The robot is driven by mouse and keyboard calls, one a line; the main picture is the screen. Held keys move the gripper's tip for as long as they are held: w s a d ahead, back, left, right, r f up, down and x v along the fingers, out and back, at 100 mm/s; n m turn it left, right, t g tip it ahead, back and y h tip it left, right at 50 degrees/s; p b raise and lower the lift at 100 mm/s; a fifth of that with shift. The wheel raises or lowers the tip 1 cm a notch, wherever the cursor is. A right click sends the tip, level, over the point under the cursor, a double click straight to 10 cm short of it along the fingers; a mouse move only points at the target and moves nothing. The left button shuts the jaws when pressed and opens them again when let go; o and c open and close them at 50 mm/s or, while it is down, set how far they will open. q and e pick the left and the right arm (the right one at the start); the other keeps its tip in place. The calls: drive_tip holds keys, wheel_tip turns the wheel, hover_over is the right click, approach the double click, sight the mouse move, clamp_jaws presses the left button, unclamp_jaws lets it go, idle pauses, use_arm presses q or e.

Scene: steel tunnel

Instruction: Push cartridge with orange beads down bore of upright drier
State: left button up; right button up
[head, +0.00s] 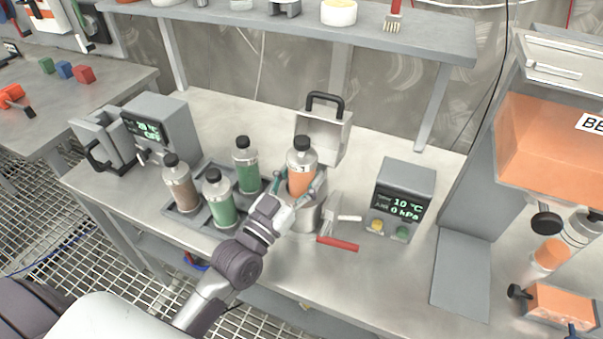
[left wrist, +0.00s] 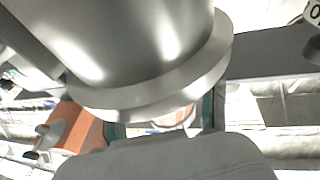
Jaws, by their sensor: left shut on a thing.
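The cartridge with orange beads (head: 300,178) has a black cap and stands upright in the mouth of the steel drier (head: 304,218). Its upper part shows above the rim; its lower end is hidden. My left gripper (head: 298,184) is shut on the cartridge, one finger on each side, close above the drier's rim. In the left wrist view the drier's steel body and flange (left wrist: 150,100) fill the top. A small orange patch of the cartridge (left wrist: 178,121) shows between the teal finger pads. My right gripper is not in view.
A raised lid with a black handle (head: 322,132) stands behind the drier. A red-handled clamp (head: 338,243) is at its front right. A rack (head: 181,214) with brown and green bead cartridges is left. A readout box (head: 402,198) stands right. A shelf (head: 300,22) runs overhead.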

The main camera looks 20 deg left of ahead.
use_arm(q)
drive_tip(key=shift+f+b, duration=0.4)
drive_tip(key=shift+f, duration=0.25)
drive_tip(key=o, duration=1.7)
drive_tip(key=shift+c, duration=0.2)
drive_tip(key=shift+s+f, duration=0.1)
drive_tip(key=shift+s, duration=0.15)
drive_tip(key=v, duration=1.1)
drive_tip(key=shift+s, duration=0.25)
drive_tip(key=shift+a, duration=0.15)
